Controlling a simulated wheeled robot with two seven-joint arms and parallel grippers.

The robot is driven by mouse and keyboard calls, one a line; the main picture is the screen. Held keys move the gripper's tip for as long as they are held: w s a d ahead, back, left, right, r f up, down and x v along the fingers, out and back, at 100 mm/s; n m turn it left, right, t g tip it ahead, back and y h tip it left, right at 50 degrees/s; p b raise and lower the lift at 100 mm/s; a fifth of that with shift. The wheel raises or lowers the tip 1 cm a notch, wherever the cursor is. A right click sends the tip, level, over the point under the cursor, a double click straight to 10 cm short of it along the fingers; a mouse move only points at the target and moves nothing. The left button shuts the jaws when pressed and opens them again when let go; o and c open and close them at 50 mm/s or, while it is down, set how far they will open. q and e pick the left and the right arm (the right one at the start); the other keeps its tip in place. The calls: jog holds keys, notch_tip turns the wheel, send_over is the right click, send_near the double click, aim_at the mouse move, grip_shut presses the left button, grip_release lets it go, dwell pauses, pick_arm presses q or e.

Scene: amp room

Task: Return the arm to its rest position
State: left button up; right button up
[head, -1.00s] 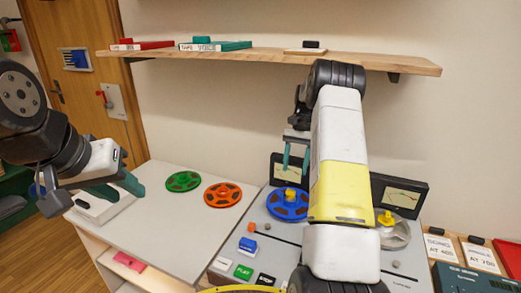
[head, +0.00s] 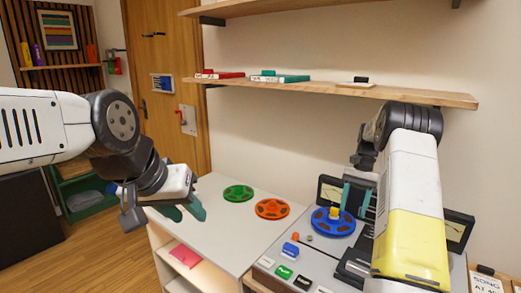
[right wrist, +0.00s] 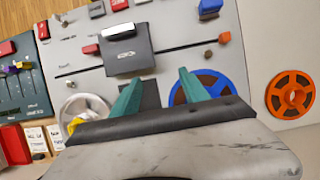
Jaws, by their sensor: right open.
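My right arm reaches from the lower right of the head view over the tape machine (head: 300,262). Its gripper (head: 356,207) is open and empty, with its teal fingers beside the blue reel (head: 322,227). In the right wrist view the open fingers (right wrist: 158,88) point at the machine's panel, with the blue reel (right wrist: 232,90) partly behind the right finger. My left arm comes in from the left, and its gripper (head: 185,211) has its teal fingers apart, empty, near the left edge of the grey tabletop (head: 215,240).
A green reel (head: 238,193) and a red-orange reel (head: 272,209) lie on the tabletop. A wooden shelf (head: 320,90) with tape boxes runs above. Dark meters (head: 460,229) stand behind the machine. Small coloured blocks (head: 284,272) sit at its front. Open floor lies at left.

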jog(key=s+a+r+n+t, duration=0.1)
jog(key=s+a+r, duration=0.25)
jog(key=r, duration=0.25)
jog(key=s+a+r+n+t+h, duration=0.1)
jog(key=s+a+r+t, duration=0.1)
jog(key=s+a+r, duration=0.3)
jog(key=s+a+r+n+t, duration=0.1)
jog(key=s+r, duration=0.2)
jog(key=r, duration=0.3)
jog(key=s+a+r+n+t, duration=0.1)
jog(key=s+a+n+t, duration=0.1)
jog(key=s, duration=0.7)
jog(key=s+a+r+n+t, duration=0.1)
jog(key=s+a+n+t, duration=0.1)
jog(key=s+a, duration=0.3)
jog(key=s+t, duration=0.1)
jog(key=s, duration=0.3)
jog(key=shift+s+a+r+n+t+y, duration=0.15)
jog(key=shift+s+a+n+t+y, duration=0.05)
jog(key=shift+n+t+y, duration=0.1)
jog(key=shift+s+a+f, duration=0.15)
jog(key=shift+s+f, duration=0.05)
jog(key=shift+s, duration=0.15)
jog(key=shift+c, duration=0.2)
